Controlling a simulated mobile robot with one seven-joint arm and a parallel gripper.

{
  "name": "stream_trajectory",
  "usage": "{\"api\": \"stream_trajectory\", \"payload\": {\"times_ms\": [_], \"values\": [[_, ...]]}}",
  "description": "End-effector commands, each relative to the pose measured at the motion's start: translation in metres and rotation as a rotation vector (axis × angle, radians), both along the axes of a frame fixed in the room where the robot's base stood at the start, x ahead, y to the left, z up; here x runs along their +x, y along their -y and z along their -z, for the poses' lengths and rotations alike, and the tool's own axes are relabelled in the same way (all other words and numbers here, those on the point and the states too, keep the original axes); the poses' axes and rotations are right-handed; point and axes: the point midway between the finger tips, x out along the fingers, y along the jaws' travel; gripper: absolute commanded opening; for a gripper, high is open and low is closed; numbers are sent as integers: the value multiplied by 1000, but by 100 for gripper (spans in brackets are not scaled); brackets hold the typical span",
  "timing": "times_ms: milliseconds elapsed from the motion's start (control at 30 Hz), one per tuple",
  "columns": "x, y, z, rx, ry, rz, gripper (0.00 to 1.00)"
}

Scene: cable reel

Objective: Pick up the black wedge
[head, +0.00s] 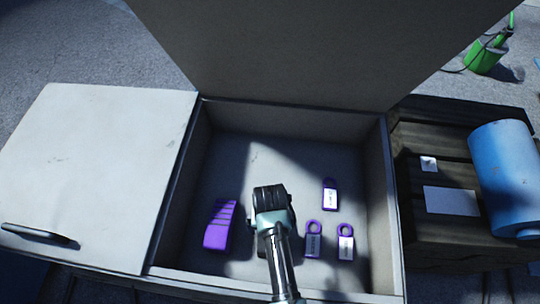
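A purple stepped, wedge-like block (220,226) with dark bands lies at the left inside the open compartment (250,135). My gripper (270,198) is over the middle of the compartment, just right of the purple block and apart from it in the picture. Its dark end is seen from above and behind. Its fingertips and anything between or under them are hidden, so I cannot tell whether it is open or shut.
A raised lid stands behind. A closed white lid (100,170) with a black handle (38,233) is left. A blue cylinder (505,180) rests on dark planks at right.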

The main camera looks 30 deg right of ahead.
Motion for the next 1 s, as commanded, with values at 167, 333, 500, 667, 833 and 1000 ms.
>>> {"api": "stream_trajectory", "payload": {"times_ms": [167, 333, 500, 667, 833, 1000], "values": [[0, 0, -1, -1, 1, 0, 98], [0, 0, -1, -1, 1, 0, 68], [0, 0, -1, -1, 1, 0, 37], [0, 0, -1, -1, 1, 0, 8], [0, 0, -1, -1, 1, 0, 0], [1, 1, -2, -2, 3, 0, 0]]}}
